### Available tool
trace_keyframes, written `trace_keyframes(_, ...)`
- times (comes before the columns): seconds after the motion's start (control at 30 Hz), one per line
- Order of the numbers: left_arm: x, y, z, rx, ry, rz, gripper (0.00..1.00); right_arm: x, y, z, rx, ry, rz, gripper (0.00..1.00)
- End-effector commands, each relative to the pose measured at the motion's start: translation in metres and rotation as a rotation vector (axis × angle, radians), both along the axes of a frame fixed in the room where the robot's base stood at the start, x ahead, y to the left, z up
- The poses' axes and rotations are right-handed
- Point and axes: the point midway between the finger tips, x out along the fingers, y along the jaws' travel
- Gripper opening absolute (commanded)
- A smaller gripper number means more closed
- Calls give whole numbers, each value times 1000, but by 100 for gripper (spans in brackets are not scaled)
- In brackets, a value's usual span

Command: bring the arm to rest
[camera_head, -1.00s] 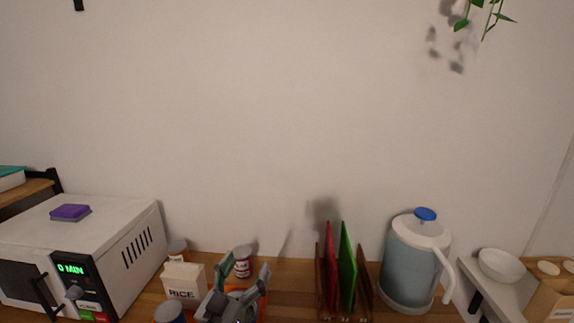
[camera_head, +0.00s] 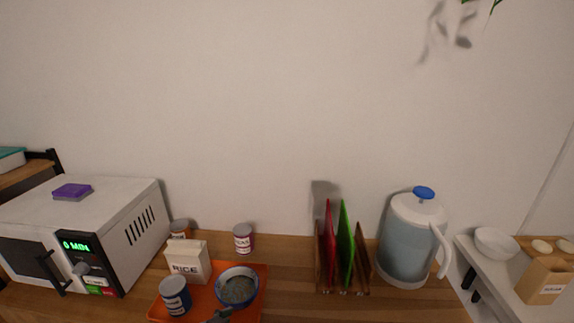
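No whole gripper shows. A small dark grey piece (camera_head: 217,316) at the bottom edge, in front of the blue bowl, looks like the tip of a gripper, probably my left; whether it is open or shut, or touches the bowl, I cannot tell. My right gripper is out of view. The blue bowl (camera_head: 238,286) with grey contents stands on an orange tray (camera_head: 205,301). A blue can (camera_head: 175,296) and a white RICE box (camera_head: 188,262) stand at the tray's left side. A white-and-red can (camera_head: 243,238) stands behind, near the wall.
A microwave (camera_head: 135,206) with a purple sponge (camera_head: 72,192) on top stands left. A small can (camera_head: 179,229) is beside it. A wooden rack (camera_head: 361,262) with red and green boards and a kettle (camera_head: 409,239) stand right. A white bowl (camera_head: 496,243) is far right. Counter between tray and rack is clear.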

Motion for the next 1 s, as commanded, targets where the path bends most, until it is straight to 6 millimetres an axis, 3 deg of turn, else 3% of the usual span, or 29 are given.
trace_keyframes(0.2, -35, 36, -34, 102, 210, 93, 76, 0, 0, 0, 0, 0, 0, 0)
trace_keyframes(0.43, -67, 67, -53, 184, 369, 195, 76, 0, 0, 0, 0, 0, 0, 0)
trace_keyframes(0.9, -106, 105, -66, 277, 537, 337, 76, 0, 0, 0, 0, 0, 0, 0)
trace_keyframes(1.0, -101, 104, -78, 274, 538, 332, 76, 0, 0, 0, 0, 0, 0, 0)
